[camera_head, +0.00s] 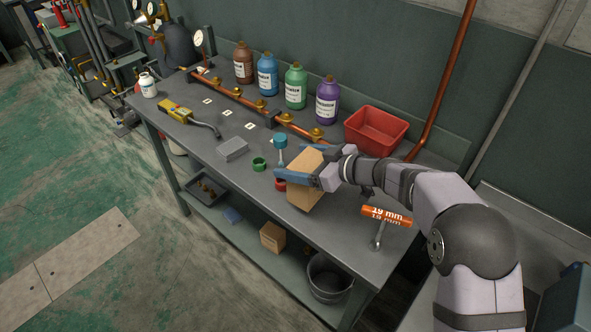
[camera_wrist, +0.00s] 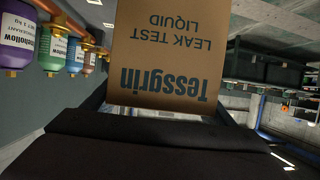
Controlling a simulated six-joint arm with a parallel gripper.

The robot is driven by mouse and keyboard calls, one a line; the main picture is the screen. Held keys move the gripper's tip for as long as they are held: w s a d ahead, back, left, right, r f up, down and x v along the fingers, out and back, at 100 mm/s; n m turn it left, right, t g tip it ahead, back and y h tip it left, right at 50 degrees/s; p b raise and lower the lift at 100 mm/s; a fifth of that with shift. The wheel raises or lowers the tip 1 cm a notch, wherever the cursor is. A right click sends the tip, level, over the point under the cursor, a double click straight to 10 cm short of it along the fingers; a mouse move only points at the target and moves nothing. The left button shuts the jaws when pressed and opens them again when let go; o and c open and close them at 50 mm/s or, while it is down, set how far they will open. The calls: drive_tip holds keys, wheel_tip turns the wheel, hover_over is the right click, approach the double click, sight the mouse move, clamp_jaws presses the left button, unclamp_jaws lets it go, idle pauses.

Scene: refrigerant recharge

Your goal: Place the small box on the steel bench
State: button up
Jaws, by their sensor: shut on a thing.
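My gripper (camera_head: 308,166) is shut on a brown cardboard box (camera_head: 303,196), with a blue finger on either side of it. The box is tilted in the head view, over the front part of the grey steel bench (camera_head: 350,232). I cannot tell for certain whether its lower edge touches the bench top. In the wrist view the box (camera_wrist: 168,50) fills the upper middle and shows upside-down print, "Tessgrin" and "LEAK TEST LIQUID". Another brown box (camera_head: 272,236) sits on the shelf below the bench top.
A red bin (camera_head: 376,131), several bottles (camera_head: 296,86) and a copper pipe with valves line the back. Left of the held box are a grey block (camera_head: 232,149), a green ring (camera_head: 259,164) and a blue-topped item (camera_head: 280,142). An orange-labelled wrench (camera_head: 380,235) is at right.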

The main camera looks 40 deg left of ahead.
sight(313, 164)
drive_tip(key=shift+f, duration=1.8)
drive_tip(key=shift+f, duration=0.2)
drive_tip(key=o, duration=1.6)
drive_tip(key=shift+c, duration=0.2)
drive_tip(key=shift+d+r, duration=0.1)
drive_tip(key=shift+r, duration=0.05)
drive_tip(key=v, duration=0.4)
drive_tip(key=shift+d+b, duration=0.15)
drive_tip(key=shift+b, duration=0.25)
drive_tip(key=r, duration=0.7)
drive_tip(key=shift+d+r, duration=0.15)
drive_tip(key=shift+d, duration=0.1)
